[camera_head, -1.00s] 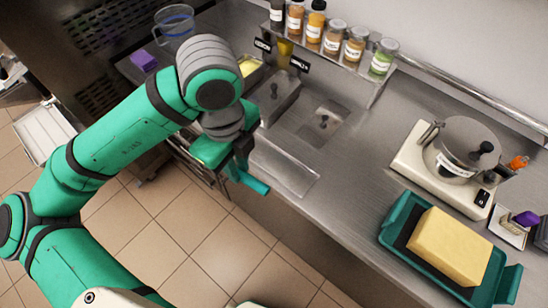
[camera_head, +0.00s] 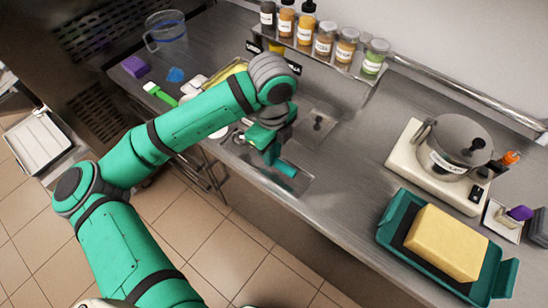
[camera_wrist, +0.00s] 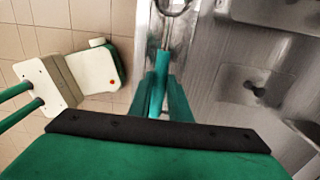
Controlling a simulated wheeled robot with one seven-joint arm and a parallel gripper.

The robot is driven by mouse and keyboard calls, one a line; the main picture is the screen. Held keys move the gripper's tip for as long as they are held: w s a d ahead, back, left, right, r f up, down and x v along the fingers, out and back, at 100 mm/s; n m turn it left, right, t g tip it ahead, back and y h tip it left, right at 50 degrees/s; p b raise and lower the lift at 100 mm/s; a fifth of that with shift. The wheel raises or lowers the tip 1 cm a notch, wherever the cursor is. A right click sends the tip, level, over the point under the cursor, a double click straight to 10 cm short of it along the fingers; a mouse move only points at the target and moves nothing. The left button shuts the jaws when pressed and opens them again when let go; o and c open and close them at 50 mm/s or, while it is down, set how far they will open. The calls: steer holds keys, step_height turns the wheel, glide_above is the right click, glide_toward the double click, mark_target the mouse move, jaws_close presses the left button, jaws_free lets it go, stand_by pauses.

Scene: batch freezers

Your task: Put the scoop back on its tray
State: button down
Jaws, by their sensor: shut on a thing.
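My gripper (camera_head: 272,153) is shut on the scoop, over the front part of the steel counter. The scoop's teal handle (camera_head: 286,168) sticks out to the right of the jaws in the head view. In the wrist view my gripper (camera_wrist: 160,92) holds it between the two green fingers, and its metal shaft (camera_wrist: 166,32) runs to the top edge, where the head is cut off. A shallow steel tray (camera_head: 301,184) lies at the counter's front edge, below and beside the handle. My arm and gripper hide part of it. I cannot tell whether the scoop touches it.
A shelf of labelled jars (camera_head: 325,42) stands at the back. To the right are a pot on a white scale (camera_head: 435,180) and a teal tub with a yellow block (camera_head: 448,242). A clear jug (camera_head: 166,32) stands far left.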

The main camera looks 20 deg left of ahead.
steer(key=shift+w+d+f, duration=0.15)
steer(key=shift+w+f, duration=0.2)
steer(key=shift+f, duration=0.1)
steer(key=shift+w+f, duration=0.1)
steer(key=shift+f, duration=1.5)
steer(key=shift+f, duration=0.1)
steer(key=c, duration=1.6)
jaws_free()
steer(key=shift+c, duration=0.2)
step_height(320, 180, up, 12)
